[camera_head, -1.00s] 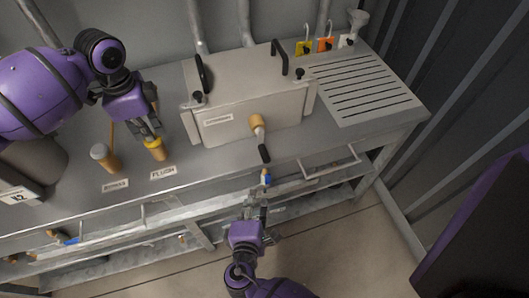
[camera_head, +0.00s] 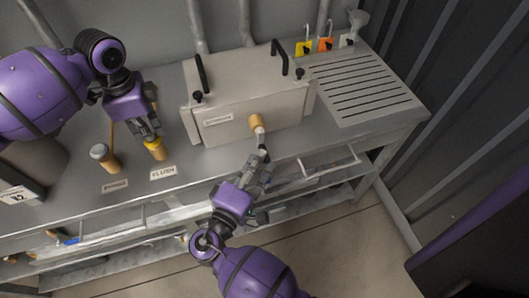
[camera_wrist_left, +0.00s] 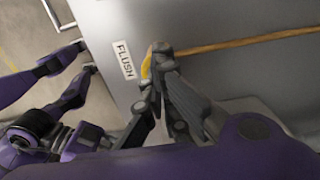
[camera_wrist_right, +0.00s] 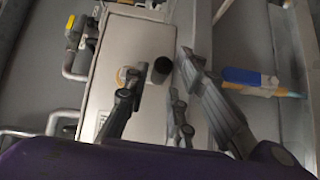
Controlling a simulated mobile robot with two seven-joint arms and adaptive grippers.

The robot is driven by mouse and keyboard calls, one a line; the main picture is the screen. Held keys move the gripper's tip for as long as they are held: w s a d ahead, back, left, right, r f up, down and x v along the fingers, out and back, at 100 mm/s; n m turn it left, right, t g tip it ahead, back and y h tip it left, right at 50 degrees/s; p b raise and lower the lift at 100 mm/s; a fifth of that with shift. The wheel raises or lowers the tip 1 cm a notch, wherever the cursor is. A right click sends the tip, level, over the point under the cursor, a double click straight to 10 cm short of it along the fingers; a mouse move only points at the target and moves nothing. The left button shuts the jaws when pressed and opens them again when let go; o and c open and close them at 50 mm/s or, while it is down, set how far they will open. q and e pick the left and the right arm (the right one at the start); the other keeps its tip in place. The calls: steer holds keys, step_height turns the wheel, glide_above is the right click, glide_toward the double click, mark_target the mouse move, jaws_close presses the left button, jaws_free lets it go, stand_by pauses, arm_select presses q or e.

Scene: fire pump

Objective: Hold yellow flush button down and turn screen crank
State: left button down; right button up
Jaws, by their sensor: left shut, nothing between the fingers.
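The yellow flush button (camera_head: 156,153) stands on the bench behind its FLUSH label (camera_head: 163,172). My left gripper (camera_head: 150,133) is shut and empty with its fingertips at the button's top. In the left wrist view the fingertips cover most of the yellow cap (camera_wrist_left: 147,68), so I cannot tell if it is pressed. The screen crank (camera_head: 256,122) has a brass hub on the front of the grey box, with its arm pointing down. My right gripper (camera_head: 260,167) is open at the black crank handle. In the right wrist view the round handle end (camera_wrist_right: 162,66) lies between the spread fingers.
The grey screen box (camera_head: 250,95) has two black lid handles.

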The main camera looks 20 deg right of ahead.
mark_target(263, 145)
steer(key=shift+x, duration=1.65)
